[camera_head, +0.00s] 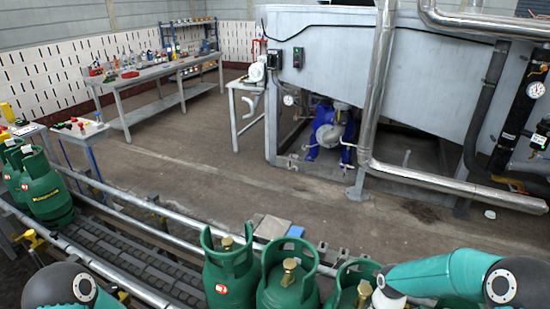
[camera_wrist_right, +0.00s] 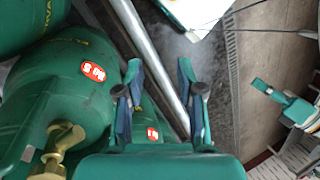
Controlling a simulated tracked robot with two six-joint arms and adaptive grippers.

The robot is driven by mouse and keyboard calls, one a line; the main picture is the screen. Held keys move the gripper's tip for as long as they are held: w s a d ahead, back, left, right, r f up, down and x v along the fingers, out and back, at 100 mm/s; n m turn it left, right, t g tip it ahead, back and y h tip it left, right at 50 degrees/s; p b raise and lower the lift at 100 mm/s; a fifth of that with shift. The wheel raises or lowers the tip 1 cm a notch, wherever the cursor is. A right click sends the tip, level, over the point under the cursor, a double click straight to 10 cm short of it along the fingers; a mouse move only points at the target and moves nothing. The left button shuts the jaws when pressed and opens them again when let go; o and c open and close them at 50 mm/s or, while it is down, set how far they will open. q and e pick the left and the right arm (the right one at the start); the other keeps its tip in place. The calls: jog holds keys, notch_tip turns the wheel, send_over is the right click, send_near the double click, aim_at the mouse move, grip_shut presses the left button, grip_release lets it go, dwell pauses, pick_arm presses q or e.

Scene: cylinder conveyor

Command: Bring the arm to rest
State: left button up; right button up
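In the head view, my right arm's teal link (camera_head: 440,275) comes in from the right and reaches over the front row of green gas cylinders; its gripper is not clearly seen there. In the right wrist view, my right gripper (camera_wrist_right: 160,72) is open, with its two fingers apart and nothing between them. A green cylinder (camera_wrist_right: 62,92) with a red label and brass valve stands to the left of the fingers. My left arm's teal link (camera_head: 60,285) shows at the bottom left of the head view, with its gripper out of view.
Green cylinders (camera_head: 231,275) (camera_head: 287,285) stand at the conveyor's front; others (camera_head: 45,190) stand at far left. A metal rail (camera_head: 150,232) runs along the conveyor (camera_head: 130,262). A large grey machine (camera_head: 325,70) and a workbench (camera_head: 150,75) stand behind, with bare floor between.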

jog(key=s+a+f+m+t+y+b, duration=0.2)
jog(key=s+a+f+m+t, duration=0.2)
jog(key=s+a+f+m, duration=0.6)
jog(key=shift+s+f+m+b, duration=0.4)
jog(key=shift+s+f, duration=0.55)
jog(key=shift+f, duration=0.65)
